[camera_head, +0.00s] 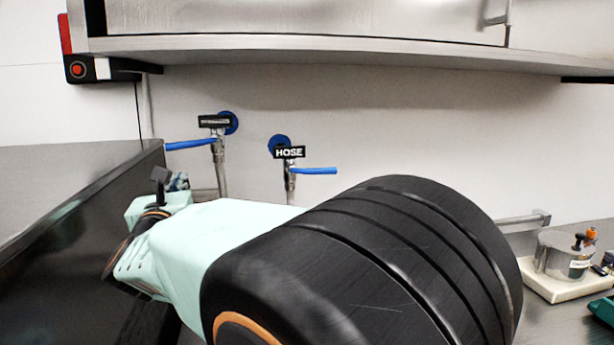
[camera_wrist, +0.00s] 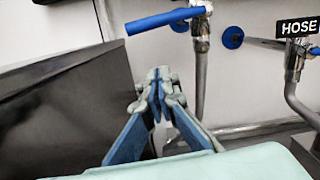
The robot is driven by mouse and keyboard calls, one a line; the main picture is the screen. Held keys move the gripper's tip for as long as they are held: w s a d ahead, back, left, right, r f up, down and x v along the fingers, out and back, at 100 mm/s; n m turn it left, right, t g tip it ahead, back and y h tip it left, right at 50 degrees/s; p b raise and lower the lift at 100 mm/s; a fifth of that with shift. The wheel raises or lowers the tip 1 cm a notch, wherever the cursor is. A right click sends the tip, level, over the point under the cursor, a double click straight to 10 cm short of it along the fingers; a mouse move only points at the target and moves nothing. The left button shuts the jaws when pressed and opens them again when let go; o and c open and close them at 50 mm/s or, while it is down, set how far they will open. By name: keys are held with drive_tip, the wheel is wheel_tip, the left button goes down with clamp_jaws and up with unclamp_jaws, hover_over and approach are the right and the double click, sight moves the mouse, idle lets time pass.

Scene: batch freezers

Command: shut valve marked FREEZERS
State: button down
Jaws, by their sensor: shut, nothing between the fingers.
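Two valves with blue lever handles are on the wall. The left valve (camera_head: 217,142) has a dark label (camera_head: 214,121) whose text is too blurred to read. Its blue lever (camera_head: 190,145) sticks out level to the left, and in the wrist view the lever (camera_wrist: 165,20) runs left from the valve body. The right valve (camera_head: 290,168) is labelled HOSE (camera_head: 289,152), with its lever (camera_head: 316,171) pointing right. My gripper (camera_wrist: 161,76) is shut and empty, showing below the left lever in the wrist view and apart from it. My arm mostly hides it in the head view.
A dark steel cabinet or machine side (camera_head: 70,210) stands close at the left. A metal shelf (camera_head: 330,46) overhangs the valves. A red-button box (camera_head: 78,68) is at upper left. A steel pot (camera_head: 566,255) on a pale base stands at right. Pipes run down below both valves.

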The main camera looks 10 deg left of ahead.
sight(192, 143)
drive_tip(key=r, duration=0.1)
drive_tip(key=w+r+p, duration=0.1)
drive_tip(key=w+a+r+p, duration=0.1)
drive_tip(key=r, duration=0.1)
drive_tip(key=shift+r, duration=0.1)
idle(0.4)
